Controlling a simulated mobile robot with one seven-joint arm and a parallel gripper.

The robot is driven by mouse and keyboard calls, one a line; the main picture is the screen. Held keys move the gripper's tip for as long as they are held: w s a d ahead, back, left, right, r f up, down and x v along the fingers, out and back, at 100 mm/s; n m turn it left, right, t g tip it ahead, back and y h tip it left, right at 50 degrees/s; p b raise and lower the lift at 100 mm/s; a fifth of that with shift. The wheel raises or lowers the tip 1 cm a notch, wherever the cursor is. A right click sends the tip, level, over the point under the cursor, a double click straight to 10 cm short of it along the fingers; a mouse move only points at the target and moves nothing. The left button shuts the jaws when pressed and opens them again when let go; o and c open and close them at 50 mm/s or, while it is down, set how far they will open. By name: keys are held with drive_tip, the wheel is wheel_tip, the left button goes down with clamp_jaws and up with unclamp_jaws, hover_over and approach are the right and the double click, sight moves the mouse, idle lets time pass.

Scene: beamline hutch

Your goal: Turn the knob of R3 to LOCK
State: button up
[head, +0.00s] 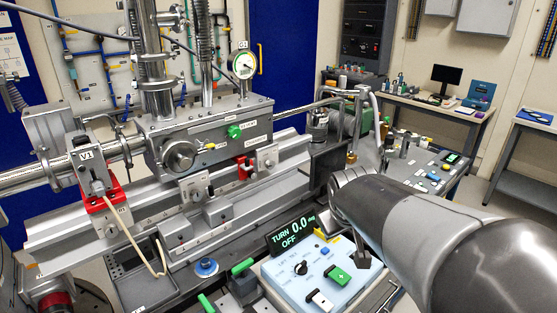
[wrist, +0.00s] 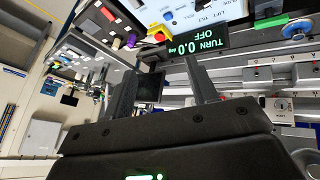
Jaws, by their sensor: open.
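No label reading R3 is legible in either view, so I cannot tell which knob is R3's. A light blue control panel (head: 275,285) at the lower middle carries a small black knob (head: 300,268), a green switch (head: 338,277) and a black-and-white switch (head: 320,300). Behind it a display (head: 291,232) reads TURN 0.0 deg OFF; it also shows upside down in the wrist view (wrist: 198,46). My gripper (head: 358,248) hangs by the panel's right rear side. In the wrist view its two fingers (wrist: 163,75) stand apart with nothing between them.
A rail (head: 150,215) with several clamps and a grey housing (head: 215,130) lies left of the panel. Green-handled levers (head: 243,267) stand close to the panel's left. My arm hides the right front. A bench (head: 430,175) with small parts lies behind it.

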drive_tip(key=w+a+f+n+t+y, duration=0.1)
drive_tip(key=w+a+f+n+y, duration=0.1)
drive_tip(key=w+a, duration=0.35)
drive_tip(key=w+a+f+n+y, duration=0.1)
drive_tip(key=w+a+f+n, duration=0.1)
drive_tip(key=w, duration=0.6)
drive_tip(key=w+a+f+n+t+y, duration=0.1)
drive_tip(key=w+a+f+n+y, duration=0.2)
drive_tip(key=w, duration=0.4)
drive_tip(key=t+y, duration=0.2)
drive_tip(key=y, duration=0.1)
approach(271, 164)
drive_tip(key=shift+m, duration=0.3)
drive_tip(key=x, duration=0.9)
drive_tip(key=shift+w+a+f, duration=0.15)
drive_tip(key=shift+w+f, duration=0.1)
drive_tip(key=shift+w, duration=0.05)
drive_tip(key=c, duration=1)
